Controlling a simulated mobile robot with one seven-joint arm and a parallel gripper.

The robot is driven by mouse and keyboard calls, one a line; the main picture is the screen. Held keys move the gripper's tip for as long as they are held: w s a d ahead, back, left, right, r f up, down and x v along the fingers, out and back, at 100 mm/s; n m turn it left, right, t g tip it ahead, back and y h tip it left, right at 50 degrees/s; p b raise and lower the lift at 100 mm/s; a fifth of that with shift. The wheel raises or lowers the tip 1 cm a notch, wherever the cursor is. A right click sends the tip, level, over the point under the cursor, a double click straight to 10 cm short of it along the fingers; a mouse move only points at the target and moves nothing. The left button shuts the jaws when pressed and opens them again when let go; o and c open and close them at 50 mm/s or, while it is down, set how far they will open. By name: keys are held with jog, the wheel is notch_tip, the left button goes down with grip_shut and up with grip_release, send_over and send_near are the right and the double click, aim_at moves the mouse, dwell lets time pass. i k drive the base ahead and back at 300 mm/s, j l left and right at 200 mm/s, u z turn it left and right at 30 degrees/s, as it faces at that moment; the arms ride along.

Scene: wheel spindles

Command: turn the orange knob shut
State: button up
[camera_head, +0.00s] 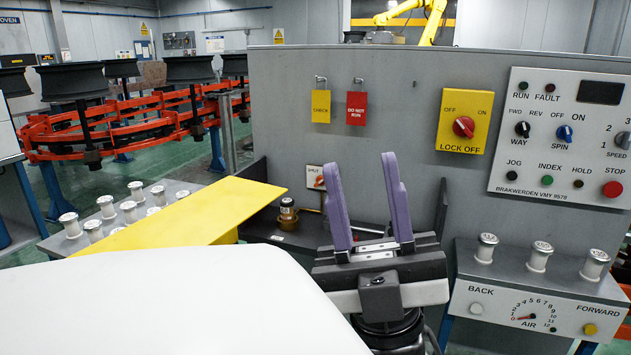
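My gripper (361,161) stands upright in front of the grey machine, its two purple fingers spread apart with nothing between them. Just left of its left finger is a small white plate (313,170) marked SHUT. A small orange part (319,183), which looks like the orange knob, shows on this plate. The left finger hides part of the plate and perhaps of the knob, so I cannot tell how the knob is turned. The gripper looks nearer to me than the plate; I cannot tell the distance between them.
A yellow panel (193,213) juts out at left. A brass-and-black fitting (288,212) sits in the recess. A yellow lock-off box (465,122) with a red knob and a control panel (557,140) are at right. White-topped posts stand on both side ledges.

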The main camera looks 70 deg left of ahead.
aim_at(319, 180)
jog(key=k, duration=0.8)
jog(key=k+u, duration=0.15)
jog(key=u, duration=0.3)
jog(key=k+u, duration=0.15)
jog(key=u, duration=0.35)
jog(key=i+l+u, duration=0.1)
jog(key=u, duration=1)
jog(key=l, duration=1.65)
jog(key=i+j+z, duration=0.1)
jog(key=i+z, duration=0.35)
jog(key=i, duration=0.6)
